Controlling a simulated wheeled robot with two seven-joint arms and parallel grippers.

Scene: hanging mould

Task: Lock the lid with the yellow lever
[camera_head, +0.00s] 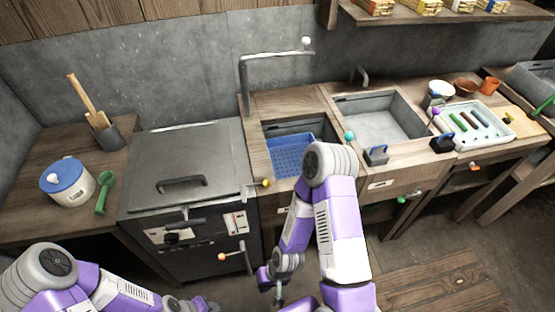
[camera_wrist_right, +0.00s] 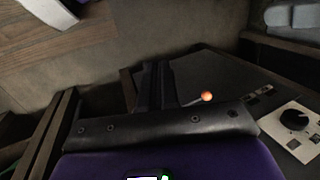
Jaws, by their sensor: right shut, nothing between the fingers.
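The lid (camera_head: 190,155) is a flat grey metal plate with a dark bar handle (camera_head: 181,183). It lies down on top of the dark metal machine at left centre in the head view. The yellow lever (camera_head: 266,183) is a short rod with a yellow knob at the lid's right side, near the sink edge. My right gripper (camera_head: 273,283) is low in front of the counter, below and apart from the yellow lever. In the right wrist view its dark fingers (camera_wrist_right: 155,85) are together and empty. My left gripper (camera_head: 204,303) is partly in view at the bottom edge; its jaws are unclear.
An orange-knobbed lever (camera_head: 222,256) sticks out of the machine's front; its knob also shows in the wrist view (camera_wrist_right: 207,97). The blue basket (camera_head: 296,155) sits in the sink right of the machine. A tall faucet (camera_head: 243,75) rises behind. A blue-lidded pot (camera_head: 67,180) stands left.

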